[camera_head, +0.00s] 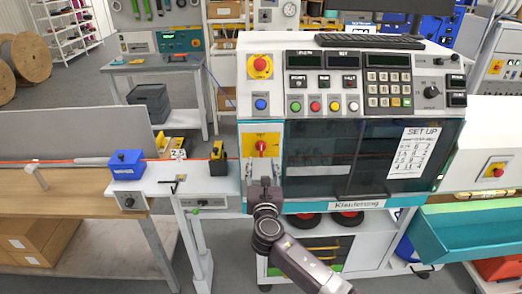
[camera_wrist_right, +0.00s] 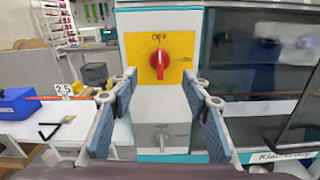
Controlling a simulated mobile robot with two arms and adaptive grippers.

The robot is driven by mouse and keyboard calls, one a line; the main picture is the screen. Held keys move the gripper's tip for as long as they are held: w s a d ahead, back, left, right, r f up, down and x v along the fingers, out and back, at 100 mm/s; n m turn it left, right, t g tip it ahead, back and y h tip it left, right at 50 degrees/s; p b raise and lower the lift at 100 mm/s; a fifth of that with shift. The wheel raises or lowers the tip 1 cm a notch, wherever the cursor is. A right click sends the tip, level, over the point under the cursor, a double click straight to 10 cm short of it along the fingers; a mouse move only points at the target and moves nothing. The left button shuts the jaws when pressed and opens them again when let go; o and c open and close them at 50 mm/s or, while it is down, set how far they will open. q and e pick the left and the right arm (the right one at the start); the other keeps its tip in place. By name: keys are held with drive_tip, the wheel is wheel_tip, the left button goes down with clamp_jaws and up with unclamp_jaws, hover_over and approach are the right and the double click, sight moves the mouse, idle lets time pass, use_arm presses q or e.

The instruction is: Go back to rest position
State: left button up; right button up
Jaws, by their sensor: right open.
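My right gripper (camera_head: 264,184) is in front of the machine (camera_head: 300,128), just below its yellow plate with a red rotary switch (camera_head: 262,146). In the right wrist view the gripper (camera_wrist_right: 160,95) is open, with its two fingers spread apart and nothing between them. The red switch (camera_wrist_right: 158,60) shows beyond and between the fingers, apart from them. Its handle stands upright, pointing towards the OFF mark. A small grey latch or key (camera_wrist_right: 163,140) sits lower on the machine front. My left gripper is not seen in either view.
A workbench with a blue box (camera_head: 127,164) and an orange cable (camera_head: 190,157) stands to the left. A teal tray (camera_head: 470,222) juts out at the right. A grey table (camera_head: 165,64) stands behind. Grey floor (camera_head: 228,235) shows between the workbench and the machine.

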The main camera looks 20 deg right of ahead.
idle(0.3)
drive_tip(key=s+d+f+m+g+y+b, duration=0.1)
drive_tip(key=s+f+m+g+b, duration=0.15)
drive_tip(key=f, duration=1.05)
drive_tip(key=s+d+f+m+g+y+b, duration=0.1)
drive_tip(key=s+f+m+g+b, duration=0.2)
drive_tip(key=f, duration=1)
drive_tip(key=s+f+m+g+y+b, duration=0.1)
drive_tip(key=s+f+m+g, duration=0.15)
drive_tip(key=s+f, duration=0.65)
drive_tip(key=s+f+m+g+b, duration=0.1)
drive_tip(key=s+f+m, duration=0.4)
drive_tip(key=f, duration=0.8)
drive_tip(key=s+f+m+g+b, duration=0.2)
drive_tip(key=s+f+m, duration=0.3)
drive_tip(key=s, duration=0.9)
drive_tip(key=s+f+m+g+y+b, duration=0.1)
drive_tip(key=s+f+m, duration=0.5)
drive_tip(key=s+f, duration=0.6)
drive_tip(key=s+a+f+m+g+y+b, duration=0.1)
drive_tip(key=s+f+m+g+b, duration=0.3)
drive_tip(key=s+f, duration=0.5)
drive_tip(key=s+m, duration=0.1)
drive_tip(key=s, duration=0.7)
drive_tip(key=shift+s, duration=0.35)
drive_tip(key=shift+f, duration=0.1)
